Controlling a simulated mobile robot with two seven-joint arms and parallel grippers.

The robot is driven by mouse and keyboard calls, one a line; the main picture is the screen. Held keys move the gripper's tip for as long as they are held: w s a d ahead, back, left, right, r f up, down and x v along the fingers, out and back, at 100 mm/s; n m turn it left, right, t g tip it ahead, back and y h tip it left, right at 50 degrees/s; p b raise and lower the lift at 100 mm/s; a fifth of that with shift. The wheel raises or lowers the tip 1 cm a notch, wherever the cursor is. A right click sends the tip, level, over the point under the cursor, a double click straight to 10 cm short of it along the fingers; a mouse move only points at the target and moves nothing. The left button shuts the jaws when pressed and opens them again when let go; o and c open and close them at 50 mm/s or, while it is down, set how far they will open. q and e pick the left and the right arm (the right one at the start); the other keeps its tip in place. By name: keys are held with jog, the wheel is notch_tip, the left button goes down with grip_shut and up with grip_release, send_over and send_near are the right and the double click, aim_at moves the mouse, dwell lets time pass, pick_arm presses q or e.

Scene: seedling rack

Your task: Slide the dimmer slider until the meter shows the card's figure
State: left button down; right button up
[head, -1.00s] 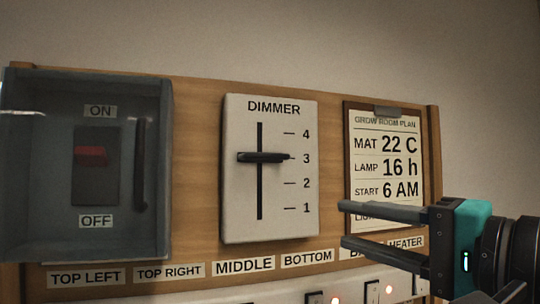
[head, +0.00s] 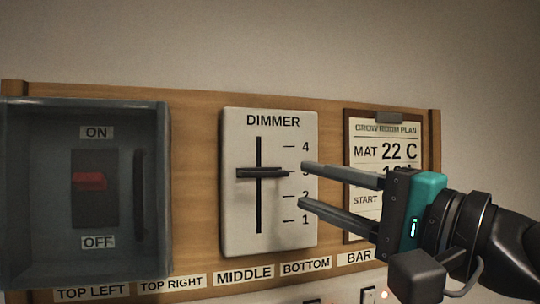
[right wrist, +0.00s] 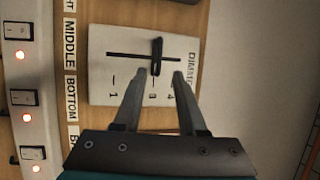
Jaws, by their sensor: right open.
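The dimmer (head: 238,220) is a pale panel with a vertical slot and a scale from 1 to 4. Its black slider (head: 262,173) sits level with about 3. In the right wrist view the slider (right wrist: 156,56) lies just beyond the fingertips. My right gripper (head: 302,184) is open and empty, to the right of the slider, with its fingertips over the scale. The card (head: 372,140) on a clipboard reads MAT 22 C; its lower lines are partly hidden behind my gripper. No meter is visible. My left gripper is not in view.
A grey box with a clear cover (head: 140,115) holds a red ON/OFF switch (head: 90,181) left of the dimmer. A white switch strip (right wrist: 35,120) with lit red lamps runs below. The wooden board (head: 195,140) between box and dimmer is clear.

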aim_at(271, 175)
jog(key=p+x, duration=0.1)
jog(key=x, duration=0.8)
grip_shut()
dwell(1.2)
